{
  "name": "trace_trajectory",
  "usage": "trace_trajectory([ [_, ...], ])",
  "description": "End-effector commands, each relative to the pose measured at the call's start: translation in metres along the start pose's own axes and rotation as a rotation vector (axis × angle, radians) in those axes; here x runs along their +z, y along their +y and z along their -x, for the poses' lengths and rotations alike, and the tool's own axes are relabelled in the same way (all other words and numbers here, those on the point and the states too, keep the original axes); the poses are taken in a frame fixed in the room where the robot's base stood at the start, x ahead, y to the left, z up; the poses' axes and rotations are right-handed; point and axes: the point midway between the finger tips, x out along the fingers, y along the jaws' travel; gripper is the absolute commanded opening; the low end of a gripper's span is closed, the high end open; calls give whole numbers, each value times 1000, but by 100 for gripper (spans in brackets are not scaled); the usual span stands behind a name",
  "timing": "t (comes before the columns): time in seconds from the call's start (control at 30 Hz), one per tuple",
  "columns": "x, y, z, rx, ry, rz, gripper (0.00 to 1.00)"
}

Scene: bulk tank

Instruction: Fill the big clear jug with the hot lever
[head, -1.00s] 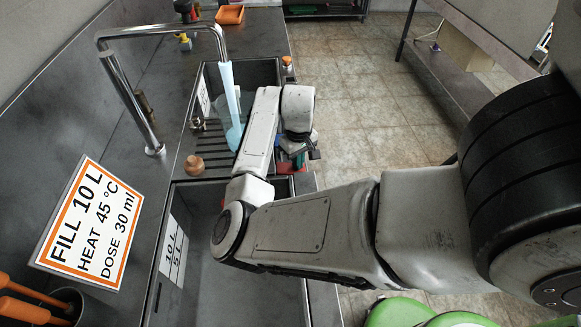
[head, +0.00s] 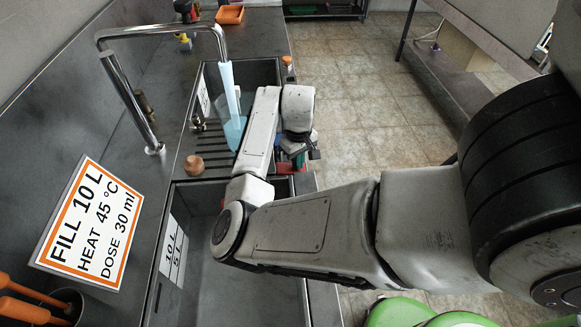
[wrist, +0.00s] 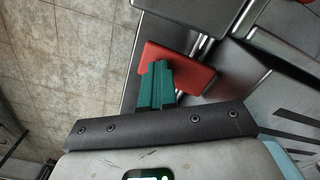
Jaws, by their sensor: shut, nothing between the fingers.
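The big clear jug (head: 232,130) stands in the far basin, partly hidden behind my arm. A pale blue stream runs from the spout (head: 222,58) down into it, and blue water shows inside. The red lever (head: 290,168) sits at the front edge of the counter; it also shows in the wrist view (wrist: 190,72) as a flat red paddle. My gripper (head: 299,163) is at this lever, with its teal fingers (wrist: 161,75) shut and empty, their tips overlapping the paddle. Whether they press on it I cannot tell.
A sign (head: 85,222) reads fill 10 L, heat 45 °C, dose 30 ml. A wooden knob (head: 194,165) stands between the basins. The near basin (head: 245,275) looks empty. An orange-topped knob (head: 288,63) is at the far front edge. Tiled floor lies open to the right.

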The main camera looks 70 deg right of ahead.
Motion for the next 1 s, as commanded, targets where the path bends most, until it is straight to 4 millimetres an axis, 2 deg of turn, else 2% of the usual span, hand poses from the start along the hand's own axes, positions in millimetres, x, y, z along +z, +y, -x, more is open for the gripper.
trace_trajectory([
  [0.43,0,0,2,-2,-1,1,0],
  [0.8,0,0,50,0,-1,1,0],
  [1.0,0,0,50,-1,-1,0,0],
])
